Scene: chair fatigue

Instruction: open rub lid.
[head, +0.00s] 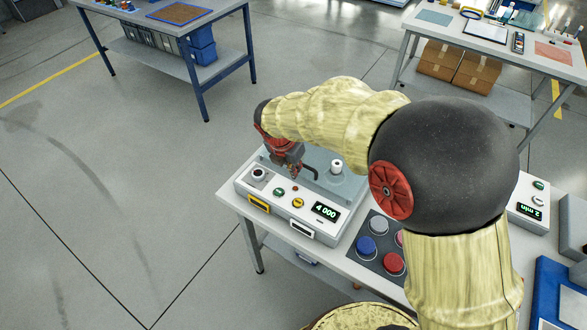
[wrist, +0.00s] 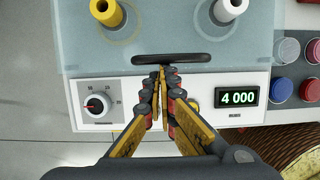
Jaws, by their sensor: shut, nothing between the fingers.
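The rub machine (head: 316,228) is a white box on the bench, with a dial, buttons and a "4 000" display (wrist: 237,97) on its front panel. Its pale, see-through lid (wrist: 170,35) spans the machine top behind the panel and looks closed. A dark bar handle (wrist: 172,59) runs along the lid's front edge. A yellow cylinder (wrist: 105,12) and a white cylinder (wrist: 229,10) show in the lid area. My gripper (wrist: 160,70) is shut and empty, its tips at the handle's front side; I cannot tell whether they touch. It also shows in the head view (head: 294,175).
A dark pad with coloured round pieces (head: 366,244) lies right of the machine. Another white device with a "2 min" display (head: 530,211) stands farther right. Two other tables (head: 220,75) (head: 490,100) stand at the back. The floor to the left is clear.

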